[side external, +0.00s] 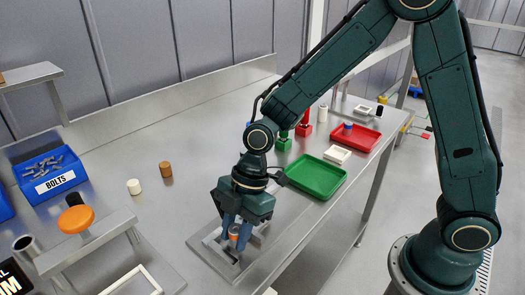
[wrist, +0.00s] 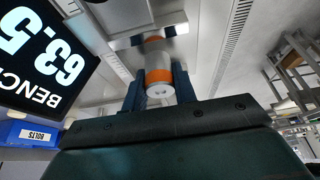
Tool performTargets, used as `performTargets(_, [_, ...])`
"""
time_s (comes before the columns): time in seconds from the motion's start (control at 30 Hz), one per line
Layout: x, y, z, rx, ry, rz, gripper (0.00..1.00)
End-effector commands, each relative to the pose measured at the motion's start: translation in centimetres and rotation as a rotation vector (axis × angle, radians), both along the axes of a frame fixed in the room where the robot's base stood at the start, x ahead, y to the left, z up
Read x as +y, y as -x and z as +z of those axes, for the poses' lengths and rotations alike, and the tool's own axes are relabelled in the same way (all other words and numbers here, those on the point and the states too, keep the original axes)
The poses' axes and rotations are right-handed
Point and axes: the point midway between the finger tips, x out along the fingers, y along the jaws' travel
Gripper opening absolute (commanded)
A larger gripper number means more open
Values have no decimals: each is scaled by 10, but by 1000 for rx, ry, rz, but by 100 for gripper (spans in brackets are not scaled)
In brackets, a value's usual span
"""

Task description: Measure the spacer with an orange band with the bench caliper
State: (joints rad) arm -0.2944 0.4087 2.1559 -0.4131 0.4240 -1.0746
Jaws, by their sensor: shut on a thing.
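The spacer with an orange band (wrist: 158,76) is a pale cylinder held between the two blue fingers of my gripper (wrist: 160,92) in the wrist view. In the side view my gripper (side external: 235,232) points down, and the spacer's orange band (side external: 234,233) shows between its fingers. Below it lies a flat grey metal fixture (side external: 205,247), which looks like the bench caliper. My gripper and fingers hide much of it. I cannot tell whether the spacer touches the fixture.
A blue BOLTS bin (side external: 52,183), a cream cylinder (side external: 134,187) and a brown cylinder (side external: 165,170) stand left. Green (side external: 316,190) and red (side external: 362,140) trays lie right. A display (wrist: 45,55) shows in the wrist view.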

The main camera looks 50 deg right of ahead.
Motion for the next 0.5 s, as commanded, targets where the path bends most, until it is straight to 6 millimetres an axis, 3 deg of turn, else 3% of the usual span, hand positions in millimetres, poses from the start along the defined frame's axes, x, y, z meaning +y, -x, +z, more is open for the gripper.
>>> performTargets(0.5, [0,0,-7,0,0,0,3])
